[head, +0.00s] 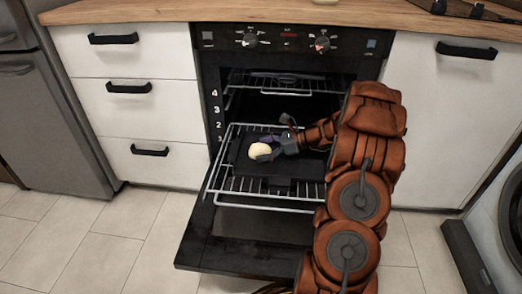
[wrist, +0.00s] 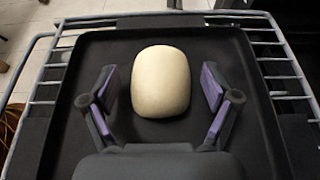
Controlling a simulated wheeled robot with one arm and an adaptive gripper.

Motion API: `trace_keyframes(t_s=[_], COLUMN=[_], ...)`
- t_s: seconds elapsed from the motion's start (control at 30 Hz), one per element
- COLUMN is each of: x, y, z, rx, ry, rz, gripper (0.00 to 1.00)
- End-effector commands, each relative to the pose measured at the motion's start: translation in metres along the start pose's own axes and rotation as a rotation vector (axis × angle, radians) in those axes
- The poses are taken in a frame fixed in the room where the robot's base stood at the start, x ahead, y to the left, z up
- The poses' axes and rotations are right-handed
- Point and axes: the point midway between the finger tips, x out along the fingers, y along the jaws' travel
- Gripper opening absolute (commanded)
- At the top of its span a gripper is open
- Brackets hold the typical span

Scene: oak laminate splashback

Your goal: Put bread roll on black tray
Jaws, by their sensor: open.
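The bread roll (wrist: 161,82) is pale and rounded, and rests on the black tray (wrist: 70,110) in the wrist view. In the head view the roll (head: 260,150) shows at the left part of the tray (head: 254,184). My gripper (wrist: 160,92) is open, with one purple-padded finger on each side of the roll and a visible gap on both sides. In the head view my gripper (head: 270,153) reaches in from the right, beside the roll. My arm hides the right part of the tray there.
The tray lies on a pulled-out wire oven rack (head: 222,160) above the lowered oven door (head: 245,250). Another rack (head: 285,82) sits higher inside the oven. White drawers (head: 140,105) stand left and a white cabinet (head: 445,125) right. The floor at left is clear.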

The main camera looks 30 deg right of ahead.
Motion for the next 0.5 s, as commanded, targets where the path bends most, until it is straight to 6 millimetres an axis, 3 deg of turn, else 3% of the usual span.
trace_keyframes(t_s=[0.2, 0.5], x=[-0.044, -0.096], y=[-0.001, -0.001], z=[0.005, 0.004], rx=[0.002, -0.001], ry=[-0.001, 0.0], rz=[-0.007, -0.005], gripper=[0.87, 0.87])
